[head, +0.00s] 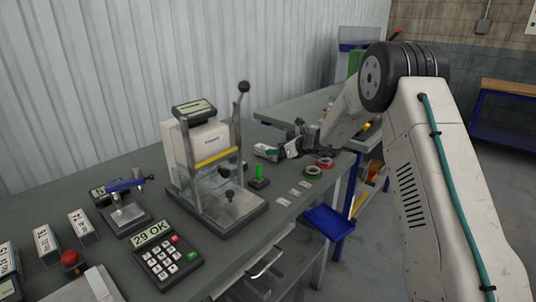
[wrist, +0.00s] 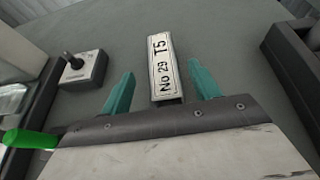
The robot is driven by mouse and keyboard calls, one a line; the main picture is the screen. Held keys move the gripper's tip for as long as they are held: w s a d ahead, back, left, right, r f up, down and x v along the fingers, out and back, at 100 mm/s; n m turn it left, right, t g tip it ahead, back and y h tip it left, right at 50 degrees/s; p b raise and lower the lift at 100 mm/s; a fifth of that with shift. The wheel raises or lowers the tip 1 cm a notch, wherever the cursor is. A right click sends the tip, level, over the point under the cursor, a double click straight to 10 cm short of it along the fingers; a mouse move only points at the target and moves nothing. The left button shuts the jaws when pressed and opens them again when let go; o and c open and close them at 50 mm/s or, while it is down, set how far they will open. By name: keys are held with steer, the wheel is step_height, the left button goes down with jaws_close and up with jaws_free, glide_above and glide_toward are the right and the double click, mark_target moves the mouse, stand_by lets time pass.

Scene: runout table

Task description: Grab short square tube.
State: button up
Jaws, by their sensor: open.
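A short square tube (wrist: 163,66) with a white label reading "No 29 T5" lies on the grey bench top in the wrist view. Its near end is dark and lies between my fingers. My gripper (wrist: 161,74) is open, with one teal finger on each side of the tube and a gap on both sides. In the head view my gripper (head: 287,151) is low over the far part of the bench, beside the pale tube (head: 267,151). Its fingers are small there and partly hidden.
A tall test press (head: 212,160) stands on the bench left of my gripper. A small box with a black knob (wrist: 84,67) and a green handle (wrist: 28,139) are at left in the wrist view. Tape rings (head: 313,171) lie near the bench edge.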

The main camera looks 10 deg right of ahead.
mark_target(259, 149)
steer(key=x, duration=0.5)
steer(key=shift+d+f, duration=0.15)
steer(key=c, duration=1.1)
steer(key=shift+c, duration=0.2)
